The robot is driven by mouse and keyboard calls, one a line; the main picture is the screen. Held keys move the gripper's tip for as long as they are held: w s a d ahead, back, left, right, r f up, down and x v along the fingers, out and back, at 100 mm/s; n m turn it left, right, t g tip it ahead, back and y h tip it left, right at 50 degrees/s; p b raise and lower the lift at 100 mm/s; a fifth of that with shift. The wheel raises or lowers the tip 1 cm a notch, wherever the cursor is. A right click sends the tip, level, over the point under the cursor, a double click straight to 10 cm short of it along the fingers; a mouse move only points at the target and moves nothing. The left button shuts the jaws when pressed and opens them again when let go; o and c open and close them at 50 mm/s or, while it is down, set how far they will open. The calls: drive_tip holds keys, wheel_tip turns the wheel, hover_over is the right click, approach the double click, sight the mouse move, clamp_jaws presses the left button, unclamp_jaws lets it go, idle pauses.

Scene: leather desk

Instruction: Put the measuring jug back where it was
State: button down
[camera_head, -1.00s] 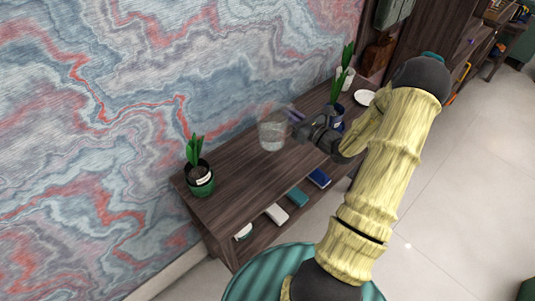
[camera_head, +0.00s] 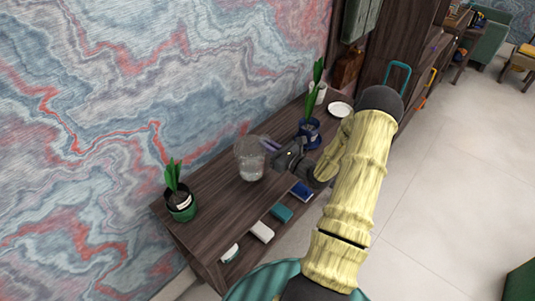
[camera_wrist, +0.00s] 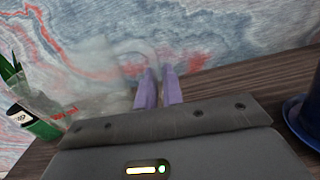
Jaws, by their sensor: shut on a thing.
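The measuring jug (camera_head: 251,165) is clear and looks upright over the dark wooden top of the shelf unit (camera_head: 218,187). Whether its base touches the wood I cannot tell. My gripper (camera_head: 270,146) comes from the right, its purple fingers shut on the jug at its right side. In the wrist view the fingers (camera_wrist: 158,90) are close together, with the see-through jug (camera_wrist: 92,80) faint to their left. The exact grip on the handle is hard to make out.
A green-potted plant (camera_head: 181,206) stands left of the jug. A blue-potted plant (camera_head: 309,131), a white pot (camera_head: 318,91) and a white plate (camera_head: 340,109) stand to the right. Books (camera_head: 281,212) lie on the lower shelf. The patterned wall (camera_head: 100,110) is behind.

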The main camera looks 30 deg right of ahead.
drive_tip(key=shift+f, duration=2.05)
drive_tip(key=shift+f, duration=0.15)
drive_tip(key=c, duration=1.5)
unclamp_jaws()
drive_tip(key=shift+c, duration=0.2)
drive_tip(key=shift+r, duration=0.2)
drive_tip(key=b+v, duration=0.1)
drive_tip(key=v, duration=1.1)
drive_tip(key=shift+b, duration=0.4)
drive_tip(key=shift+f, duration=0.1)
